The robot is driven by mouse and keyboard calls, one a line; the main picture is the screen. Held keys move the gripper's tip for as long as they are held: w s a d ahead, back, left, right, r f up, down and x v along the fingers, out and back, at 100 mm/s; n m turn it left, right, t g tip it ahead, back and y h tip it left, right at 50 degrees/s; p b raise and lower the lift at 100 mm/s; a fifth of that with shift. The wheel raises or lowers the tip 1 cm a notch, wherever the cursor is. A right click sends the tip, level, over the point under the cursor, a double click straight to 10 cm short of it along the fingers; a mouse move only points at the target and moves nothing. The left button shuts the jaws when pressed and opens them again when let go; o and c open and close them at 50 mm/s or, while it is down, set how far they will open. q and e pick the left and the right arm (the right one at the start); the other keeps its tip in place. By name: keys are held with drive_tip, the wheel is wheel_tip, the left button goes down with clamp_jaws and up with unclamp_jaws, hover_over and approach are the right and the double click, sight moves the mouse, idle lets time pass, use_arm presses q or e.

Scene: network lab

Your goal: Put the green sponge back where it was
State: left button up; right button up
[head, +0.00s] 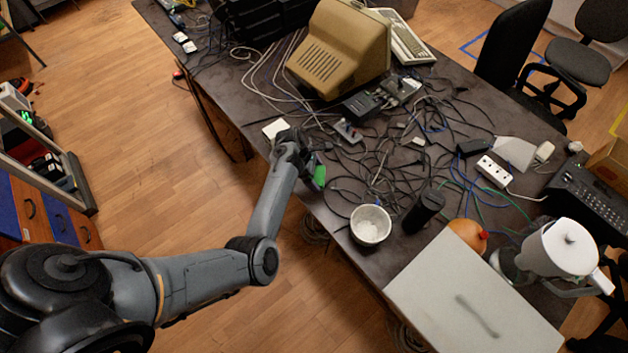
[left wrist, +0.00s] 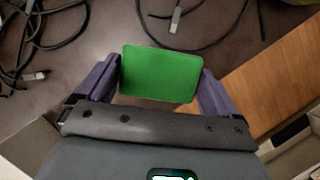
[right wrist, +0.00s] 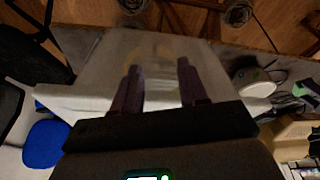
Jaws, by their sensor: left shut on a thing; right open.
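The green sponge (head: 319,176) is held at the front edge of the dark cluttered table (head: 340,205). My left gripper (head: 312,172) is shut on it. In the left wrist view the sponge (left wrist: 161,73) shows as a flat green rectangle between the two purple fingers (left wrist: 160,85), with the table surface and cables behind it. I cannot tell whether the sponge touches the table. My right gripper (right wrist: 160,82) shows only in the right wrist view. Its fingers are apart and empty, in front of a blurred pale surface.
Cables sprawl across the table's middle. A white bucket (head: 371,226) and a black cylinder (head: 424,210) stand right of the sponge. A pale box (head: 472,300), a white jug (head: 570,250) and an orange round thing (head: 468,236) crowd the near right. A beige monitor (head: 340,50) stands behind.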

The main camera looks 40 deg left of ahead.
sight(315, 180)
use_arm(q)
drive_tip(key=shift+f+b, duration=2.1)
drive_tip(key=shift+b, duration=0.35)
drive_tip(key=shift+r, duration=0.1)
drive_tip(key=o, duration=0.6)
drive_tip(key=shift+c, duration=0.2)
